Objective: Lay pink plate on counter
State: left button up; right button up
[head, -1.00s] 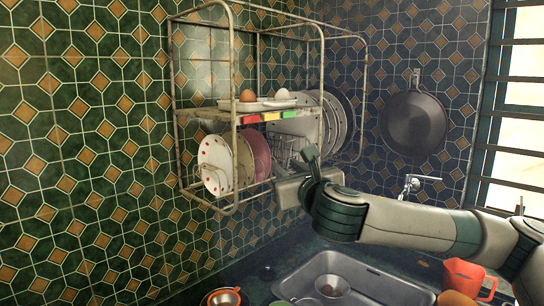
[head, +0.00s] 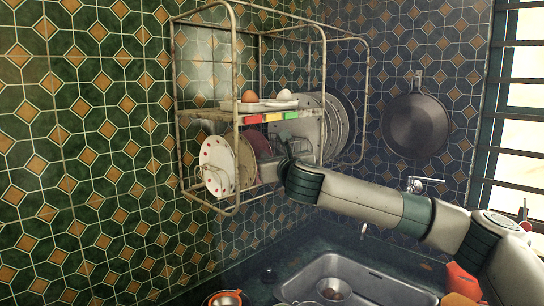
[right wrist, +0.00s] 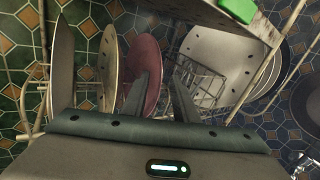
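The pink plate (head: 262,146) stands on edge in the lower level of the wire dish rack (head: 235,200), partly hidden by my right gripper in the head view. In the right wrist view, the pink plate (right wrist: 146,62) lies just ahead of the fingers. My right gripper (right wrist: 160,85) is open; the left finger overlaps the plate and its right edge shows between the fingers. Contact cannot be told. In the head view, my right gripper (head: 280,160) is at the rack's front. The dark counter (head: 250,275) lies below. My left gripper is out of view.
Spotted plates (head: 218,160) stand left of the pink plate, with larger plates (head: 338,125) to the right. Eggs (head: 249,96) sit on the upper shelf. A sink (head: 375,285) is below; a pan (head: 415,122) hangs on the wall. Rack wires surround the plates.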

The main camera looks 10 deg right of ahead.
jog(key=shift+w, duration=0.15)
grip_shut()
dwell(1.0)
jog(key=shift+r, duration=0.1)
dwell(0.8)
jog(key=shift+r+p, duration=1.4)
jog(key=shift+p, duration=0.45)
jog(key=shift+d, duration=0.1)
jog(key=s+d+p, duration=0.1)
jog(key=s+d, duration=0.2)
jog(key=s, duration=0.2)
jog(key=shift+s+d, duration=0.3)
jog(key=shift+s, duration=0.1)
jog(key=shift+s+d, duration=0.1)
jog(key=shift+s, duration=0.05)
dwell(0.6)
